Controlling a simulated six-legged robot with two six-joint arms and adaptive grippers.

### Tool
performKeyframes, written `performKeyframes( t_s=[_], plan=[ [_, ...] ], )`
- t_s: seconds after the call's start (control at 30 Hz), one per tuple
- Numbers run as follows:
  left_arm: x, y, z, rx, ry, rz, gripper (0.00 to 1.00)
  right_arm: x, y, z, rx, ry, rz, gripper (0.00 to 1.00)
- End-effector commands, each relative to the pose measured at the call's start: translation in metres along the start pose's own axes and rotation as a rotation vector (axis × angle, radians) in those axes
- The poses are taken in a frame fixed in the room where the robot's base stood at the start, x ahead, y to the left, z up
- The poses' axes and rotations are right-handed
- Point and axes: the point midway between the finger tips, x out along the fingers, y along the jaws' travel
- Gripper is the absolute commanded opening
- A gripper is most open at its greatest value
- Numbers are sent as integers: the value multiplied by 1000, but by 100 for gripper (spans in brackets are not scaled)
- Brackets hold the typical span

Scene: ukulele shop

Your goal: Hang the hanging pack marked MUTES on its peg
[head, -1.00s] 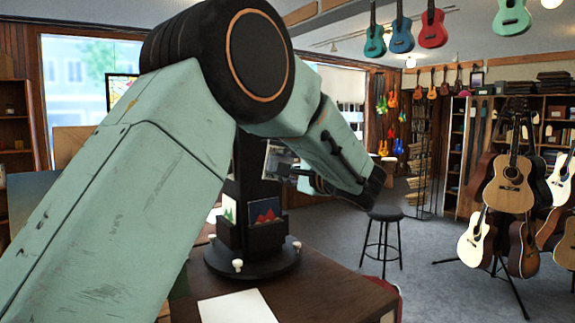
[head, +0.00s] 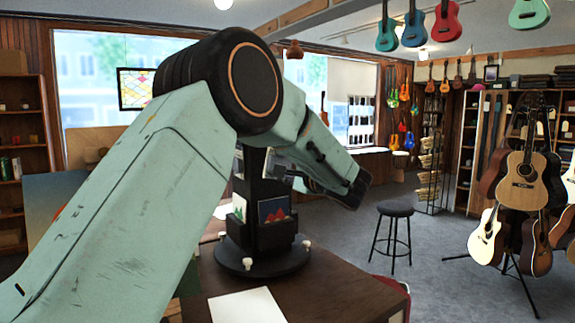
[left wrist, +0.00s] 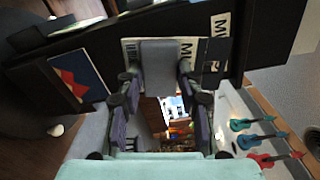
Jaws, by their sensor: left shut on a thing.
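My left gripper (head: 275,168) reaches leftward to the upper part of a black display stand (head: 278,238) in the head view; my arm partly hides it. In the left wrist view the left gripper (left wrist: 158,70) is shut at its tips on a pale card pack (left wrist: 131,48), right against the black stand. Dark letters beginning with M show on the pack beside the fingers; the rest is covered. Another card lettered M (left wrist: 220,25) shows on the stand beside it. I cannot see a peg clearly or tell whether the pack is on one. My right gripper is not in view.
The stand's round base sits on a brown table (head: 340,287) with a white sheet (head: 246,306) in front. A picture card (head: 273,209) is in the stand's lower pocket. A black stool (head: 395,210) and guitars (head: 523,183) stand beyond on open carpet.

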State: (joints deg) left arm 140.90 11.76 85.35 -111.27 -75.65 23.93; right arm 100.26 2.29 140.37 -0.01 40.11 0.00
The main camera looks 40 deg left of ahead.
Motion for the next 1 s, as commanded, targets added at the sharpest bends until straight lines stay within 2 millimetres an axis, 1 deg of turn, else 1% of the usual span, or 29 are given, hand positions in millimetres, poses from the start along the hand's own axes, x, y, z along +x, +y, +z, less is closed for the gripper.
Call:
performKeyframes(
  t_s=[0.47,0.73,1.0],
  plan=[
    [25,1,0,0,0,2,13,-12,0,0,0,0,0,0],
    [36,10,-2,0,-1,0,13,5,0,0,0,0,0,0],
    [38,10,-2,0,0,0,13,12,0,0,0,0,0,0]
  ],
)
